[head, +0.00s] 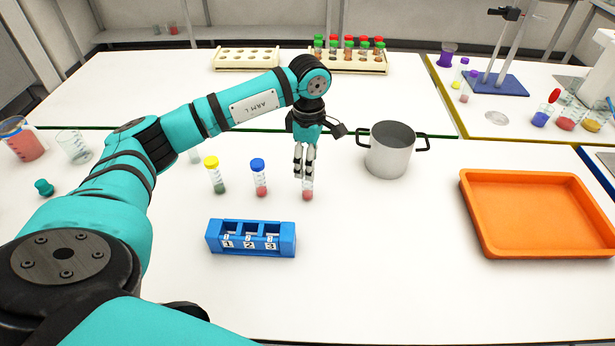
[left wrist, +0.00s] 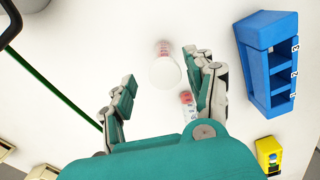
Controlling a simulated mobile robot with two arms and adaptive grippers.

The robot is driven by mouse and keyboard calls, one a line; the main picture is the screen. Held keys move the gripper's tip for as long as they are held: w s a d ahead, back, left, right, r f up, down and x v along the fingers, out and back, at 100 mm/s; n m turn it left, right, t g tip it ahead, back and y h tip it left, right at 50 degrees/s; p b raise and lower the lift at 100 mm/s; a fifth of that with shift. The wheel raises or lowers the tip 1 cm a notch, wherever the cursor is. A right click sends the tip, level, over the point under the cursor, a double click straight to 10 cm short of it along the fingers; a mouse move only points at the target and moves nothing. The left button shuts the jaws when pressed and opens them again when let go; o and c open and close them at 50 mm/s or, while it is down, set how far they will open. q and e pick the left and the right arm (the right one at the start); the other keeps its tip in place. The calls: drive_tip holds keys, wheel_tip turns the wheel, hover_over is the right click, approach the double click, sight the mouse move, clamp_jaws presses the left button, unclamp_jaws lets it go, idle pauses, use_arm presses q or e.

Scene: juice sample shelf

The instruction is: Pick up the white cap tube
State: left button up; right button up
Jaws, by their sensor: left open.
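My left gripper (head: 304,172) points down over the white cap tube (head: 307,190), whose pink-red lower part shows below the fingers in the head view. The fingers hide its cap there. In the left wrist view the round white cap (left wrist: 166,74) shows from above, in the gap between the open fingers of the left gripper (left wrist: 160,70). The cap looks nearer the right-hand finger; I cannot tell whether they touch. The tube stands on the white table. My right gripper is not in view.
A blue-capped tube (head: 259,178) and a yellow-capped tube (head: 215,175) stand to the left. A blue numbered rack (head: 251,250) sits in front. A grey pot (head: 388,160) stands close on the right, with an orange tray (head: 540,178) farther right. The front table is mostly clear.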

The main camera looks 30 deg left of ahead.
use_arm(q)
drive_tip(key=f+p, duration=0.1)
drive_tip(key=f, duration=0.2)
drive_tip(key=f+p, duration=0.1)
drive_tip(key=f, duration=0.1)
drive_tip(key=shift+s+p, duration=0.35)
drive_tip(key=shift+f, duration=0.2)
drive_tip(key=shift+w, duration=0.1)
clamp_jaws()
drive_tip(key=shift+r, duration=0.15)
wheel_tip(320, 180, up, 10)
drive_tip(key=b, duration=0.3)
drive_tip(key=c, duration=0.6)
unclamp_jaws()
clamp_jaws()
